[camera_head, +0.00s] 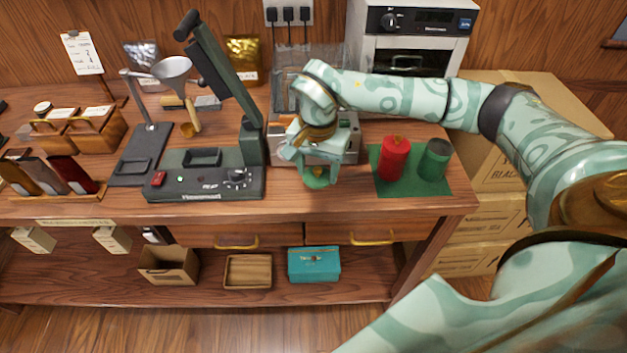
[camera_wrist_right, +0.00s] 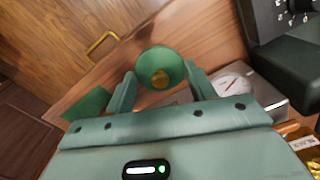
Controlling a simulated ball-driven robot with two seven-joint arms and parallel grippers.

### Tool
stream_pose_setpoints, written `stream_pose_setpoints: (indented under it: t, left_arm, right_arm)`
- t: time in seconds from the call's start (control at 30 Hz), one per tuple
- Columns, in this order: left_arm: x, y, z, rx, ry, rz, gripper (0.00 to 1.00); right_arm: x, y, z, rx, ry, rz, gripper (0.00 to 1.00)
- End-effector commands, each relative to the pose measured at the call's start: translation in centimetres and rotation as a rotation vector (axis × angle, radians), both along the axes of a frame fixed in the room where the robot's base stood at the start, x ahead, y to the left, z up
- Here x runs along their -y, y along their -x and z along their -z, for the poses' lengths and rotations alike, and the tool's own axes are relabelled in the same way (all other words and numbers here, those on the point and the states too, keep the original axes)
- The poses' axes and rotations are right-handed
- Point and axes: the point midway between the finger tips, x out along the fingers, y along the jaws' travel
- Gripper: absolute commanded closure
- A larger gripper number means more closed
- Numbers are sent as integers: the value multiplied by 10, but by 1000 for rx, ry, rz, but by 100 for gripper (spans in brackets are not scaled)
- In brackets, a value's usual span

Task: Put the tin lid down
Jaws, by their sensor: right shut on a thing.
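The green tin lid (camera_head: 316,182) with a gold knob hangs from my right gripper (camera_head: 317,168) above the front part of the counter, in front of the scale. In the right wrist view the lid (camera_wrist_right: 160,60) sits between the two fingertips, which are shut on its knob. Whether the lid touches the wood is hard to tell. The green tin (camera_head: 436,160) stands to the right on a dark green mat (camera_head: 408,187), beside a red tin (camera_head: 394,160). My left gripper is not in view.
A scale with a dial (camera_wrist_right: 235,82) stands close behind my right gripper. A black lever press (camera_head: 208,180) is to its left. The counter's front edge is near, with drawers (camera_head: 364,232) below. Bare wood shows between the lid and the mat.

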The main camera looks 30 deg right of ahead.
Motion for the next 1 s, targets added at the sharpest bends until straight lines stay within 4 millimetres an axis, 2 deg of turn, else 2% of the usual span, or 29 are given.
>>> stream_pose_setpoints:
  t: [0.03, 0.27, 0.43, 0.8, 0.83, 0.87, 0.9, 1.0]
  left_arm:
    - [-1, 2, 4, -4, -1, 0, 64]
    - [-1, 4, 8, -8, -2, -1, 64]
    - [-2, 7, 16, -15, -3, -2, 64]
    - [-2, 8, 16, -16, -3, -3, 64]
    - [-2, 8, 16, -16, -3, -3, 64]
    - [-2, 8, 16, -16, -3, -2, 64]
    - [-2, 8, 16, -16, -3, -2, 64]
    - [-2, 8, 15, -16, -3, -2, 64]
  right_arm:
    - [1, -4, 8, -3, 0, 2, 67]
    - [5, -16, 23, -1, 0, 1, 67]
    - [4, -14, 50, -4, -1, 0, 67]
    - [5, -14, 52, 0, 1, -1, 67]
    - [5, -14, 51, 0, 0, -1, 37]
    - [5, -14, 51, 0, 0, -1, 29]
    - [5, -14, 51, -1, 1, -1, 23]
    - [5, -14, 51, -1, 1, -1, 23]
